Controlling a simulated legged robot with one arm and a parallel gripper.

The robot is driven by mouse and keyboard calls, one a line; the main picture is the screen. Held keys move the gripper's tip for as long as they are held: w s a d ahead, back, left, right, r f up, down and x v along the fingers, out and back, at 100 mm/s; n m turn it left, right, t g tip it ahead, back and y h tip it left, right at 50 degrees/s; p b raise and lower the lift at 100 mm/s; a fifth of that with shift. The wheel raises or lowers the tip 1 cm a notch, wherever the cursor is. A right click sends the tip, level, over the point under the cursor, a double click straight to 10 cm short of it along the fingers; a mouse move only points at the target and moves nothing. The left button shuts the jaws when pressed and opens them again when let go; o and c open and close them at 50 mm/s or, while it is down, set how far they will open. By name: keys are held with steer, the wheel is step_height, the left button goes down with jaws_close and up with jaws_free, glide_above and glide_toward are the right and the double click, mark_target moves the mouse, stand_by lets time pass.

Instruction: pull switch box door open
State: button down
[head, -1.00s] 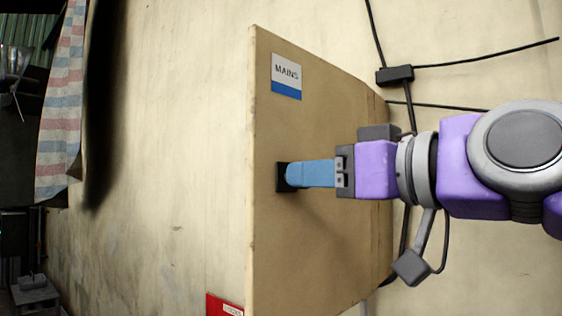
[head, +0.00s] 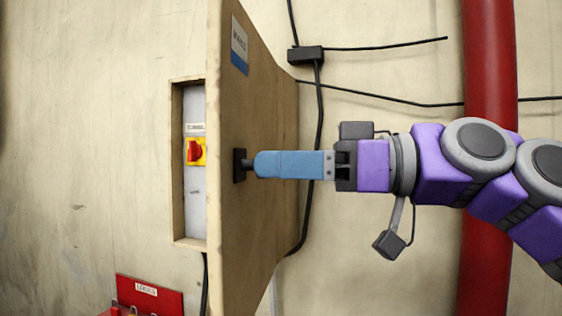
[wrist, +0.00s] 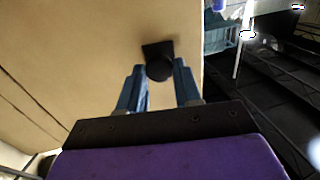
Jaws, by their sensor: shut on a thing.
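The switch box door (head: 262,130) is a tan panel with a "MAINS" label, swung out from the wall and seen at a steep angle in the head view. Its black knob (head: 240,166) is on the door's face near the free edge. My gripper (head: 258,165) is shut on the knob from the right. In the wrist view the blue fingers (wrist: 158,80) stand on both sides of the round black knob (wrist: 159,66). The open box (head: 175,205) shows left of the door, with a red and yellow rotary switch (head: 195,152) on a grey panel.
Black cables and a junction block (head: 306,55) are on the wall right of the door. A red vertical pipe (head: 488,60) stands behind my arm. A red lockout board (head: 150,294) is at the lower left. The wall left of the box is bare.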

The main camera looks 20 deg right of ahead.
steer(key=c, duration=0.8)
jaws_free()
steer(key=shift+d, duration=0.15)
steer(key=shift+p+v, duration=0.95)
steer(key=shift+v, duration=7.8)
